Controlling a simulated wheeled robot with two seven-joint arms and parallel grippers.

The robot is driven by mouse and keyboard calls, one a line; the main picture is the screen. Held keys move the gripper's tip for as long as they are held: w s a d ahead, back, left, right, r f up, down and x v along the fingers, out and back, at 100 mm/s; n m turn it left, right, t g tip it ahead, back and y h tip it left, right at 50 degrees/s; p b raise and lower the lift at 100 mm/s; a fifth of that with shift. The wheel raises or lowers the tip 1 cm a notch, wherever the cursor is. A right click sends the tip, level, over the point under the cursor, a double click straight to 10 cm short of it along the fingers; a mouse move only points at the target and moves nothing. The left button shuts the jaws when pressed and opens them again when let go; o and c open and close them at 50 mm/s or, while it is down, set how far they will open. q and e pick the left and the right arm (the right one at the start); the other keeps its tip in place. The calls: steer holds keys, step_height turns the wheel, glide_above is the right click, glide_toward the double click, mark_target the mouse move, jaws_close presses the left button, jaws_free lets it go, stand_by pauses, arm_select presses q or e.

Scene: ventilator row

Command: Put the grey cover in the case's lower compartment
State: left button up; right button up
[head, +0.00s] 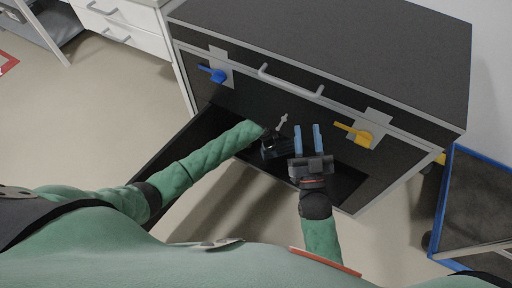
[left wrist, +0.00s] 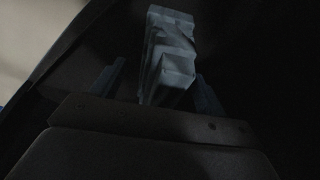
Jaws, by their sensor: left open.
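The black case (head: 330,45) with pale edges has its lower compartment (head: 335,180) open at the front, dark inside. My left arm reaches into it. My left gripper (head: 274,147) is open there, partly hidden in shadow. In the left wrist view, a grey blocky thing (left wrist: 168,60) lies between and beyond the fingers of my left gripper (left wrist: 157,85); it may be the grey cover, but the dark hides its full shape. A small pale piece (head: 282,122) shows just above that gripper in the head view. My right gripper (head: 309,139), with blue fingers, is open and empty before the compartment.
A blue latch (head: 213,74) and a yellow latch (head: 355,134) flank the handle (head: 290,80) on the case front. A dark panel (head: 180,165) extends forward at the compartment's left. A white drawer unit (head: 125,22) stands left; a blue-edged cart (head: 478,205) stands right.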

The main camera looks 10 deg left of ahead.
mark_target(262, 150)
arm_select(q)
steer(key=shift+s+a+p, duration=0.35)
steer(key=shift+a+p, duration=0.1)
steer(key=shift+a, duration=0.35)
steer(key=shift+s+a+p, duration=0.4)
steer(key=shift+a+p, duration=0.05)
steer(key=shift+a, duration=0.25)
arm_select(e)
step_height(262, 150, down, 20)
steer(key=s+g+h, duration=0.2)
steer(key=g, duration=0.5)
arm_select(q)
steer(key=shift+s+a+p, duration=0.35)
steer(key=shift+a+p, duration=0.05)
steer(key=shift+a, duration=0.4)
steer(key=shift+s+a+p, duration=0.45)
steer(key=shift+s+a, duration=0.05)
steer(key=shift+a, duration=0.35)
arm_select(e)
steer(key=s+f+g, duration=0.3)
steer(key=s+f, duration=0.2)
steer(key=f, duration=0.4)
steer(key=s+f+g, duration=0.4)
steer(key=s+f, duration=0.2)
steer(key=f, duration=0.3)
steer(key=shift+d+h, duration=0.25)
steer(key=shift+h, duration=0.15)
